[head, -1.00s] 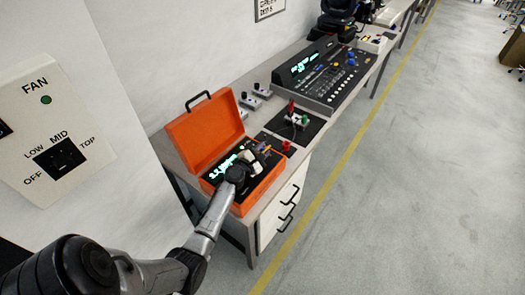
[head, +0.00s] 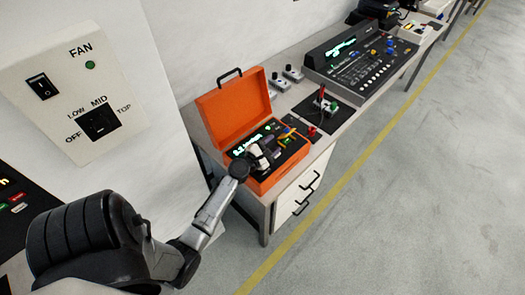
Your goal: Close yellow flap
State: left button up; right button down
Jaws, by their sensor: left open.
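An open orange case (head: 265,183) stands on the near end of the bench, its lid raised at the back. Inside is a dark panel with a green lit display and small parts. A small yellow piece (head: 287,133), which looks like the yellow flap, stands up at the panel's right part; whether it is open or shut is too small to tell. My left gripper (head: 268,154) is open over the panel, just left of and nearer than the yellow piece. I cannot tell whether it touches anything. It hides part of the panel. My right gripper is not in view.
A fan switch box (head: 75,95) is on the wall at left. Behind the case are small switch boxes (head: 285,78), a dark plate with a red lever (head: 322,92), a red button (head: 312,132) and a large console (head: 365,62). The floor at right is clear.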

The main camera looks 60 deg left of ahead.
pick_arm(q)
jog(key=shift+v, duration=2.55)
jog(key=shift+r, duration=0.1)
